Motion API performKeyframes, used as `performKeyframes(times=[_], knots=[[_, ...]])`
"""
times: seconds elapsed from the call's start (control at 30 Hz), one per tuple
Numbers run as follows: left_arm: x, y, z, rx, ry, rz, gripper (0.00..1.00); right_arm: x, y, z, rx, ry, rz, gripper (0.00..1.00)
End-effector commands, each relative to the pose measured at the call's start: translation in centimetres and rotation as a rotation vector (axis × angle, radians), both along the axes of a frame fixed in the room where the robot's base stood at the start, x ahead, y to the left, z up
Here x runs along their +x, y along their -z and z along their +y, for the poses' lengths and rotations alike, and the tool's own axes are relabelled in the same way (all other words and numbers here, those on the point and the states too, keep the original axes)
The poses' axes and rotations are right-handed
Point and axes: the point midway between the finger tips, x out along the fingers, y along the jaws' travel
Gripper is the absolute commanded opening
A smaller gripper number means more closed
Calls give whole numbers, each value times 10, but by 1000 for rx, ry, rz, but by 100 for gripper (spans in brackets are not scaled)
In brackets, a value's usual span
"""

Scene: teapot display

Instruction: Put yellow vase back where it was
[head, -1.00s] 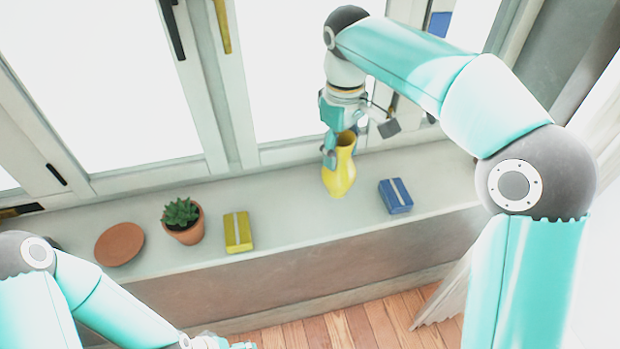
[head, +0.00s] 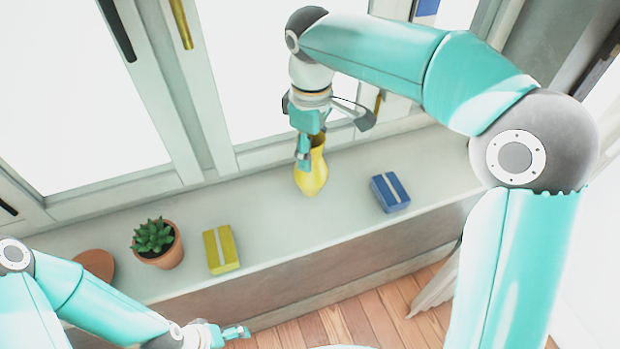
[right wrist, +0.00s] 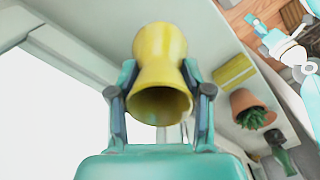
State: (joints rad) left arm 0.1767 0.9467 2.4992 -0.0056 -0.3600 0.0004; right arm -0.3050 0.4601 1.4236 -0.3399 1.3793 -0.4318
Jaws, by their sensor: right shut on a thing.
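The yellow vase (head: 313,178) is over the pale window sill (head: 265,200), between a yellow box and a blue box, roughly upright. I cannot tell if its base touches the sill. My right gripper (head: 303,157) is shut on the vase near its neck. In the right wrist view the vase (right wrist: 160,62) sits between the two fingers of the right gripper (right wrist: 160,100), its open mouth facing the camera. My left gripper (head: 236,332) is low in the head view, in front of the sill and away from the vase. Its jaw opening is unclear.
The yellow box (head: 220,249) lies left of the vase and the blue box (head: 390,192) lies right. A potted succulent (head: 155,243) and a terracotta disc (head: 95,264) are farther left, the disc partly hidden. Window frames (head: 210,110) rise behind the sill.

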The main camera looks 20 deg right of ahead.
Motion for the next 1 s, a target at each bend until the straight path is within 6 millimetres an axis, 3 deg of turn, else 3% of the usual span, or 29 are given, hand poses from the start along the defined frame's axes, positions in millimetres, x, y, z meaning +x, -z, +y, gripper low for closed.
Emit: performKeyframes(times=[0.1, 0.37, 0.6, 1.0], knots=[[0, 2, 0, 0, 0, 0, 89, -1, 22, 0, -1, -1, 1, 0], [0, 3, 0, 0, 0, -1, 89, 0, 42, 0, 0, 1, 0, 0], [0, 4, 0, 0, 0, -1, 89, 0, 73, -1, 0, 2, 0, 0], [0, 6, 0, 0, 0, -1, 89, 0, 79, -1, 1, 3, -2, 0]])
